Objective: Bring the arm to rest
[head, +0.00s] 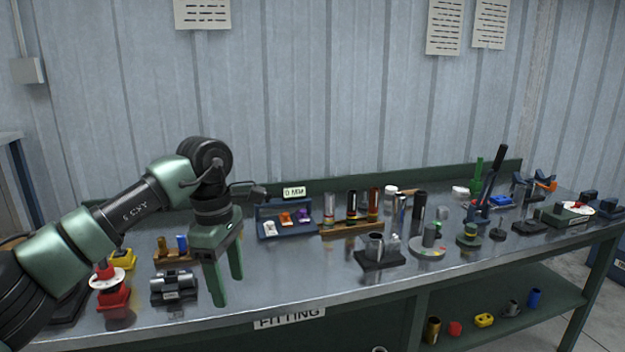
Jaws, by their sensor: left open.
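My left arm comes in from the left over the bench. My left gripper (228,288) points down near the bench's front edge, with its two green fingers apart and nothing between them. It hangs just right of a grey metal clamp-like block (173,287) and in front of a small wooden rack with blue and amber pieces (174,250). I cannot tell whether the fingertips touch the bench top. My right gripper is not in view.
The metal bench (310,283) carries a blue tray (286,236), a wooden rack of cylinders (351,226), a dark fixture (380,259) and a red stand (112,296). The bench top right of my gripper is clear. A lower shelf (500,305) holds small parts.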

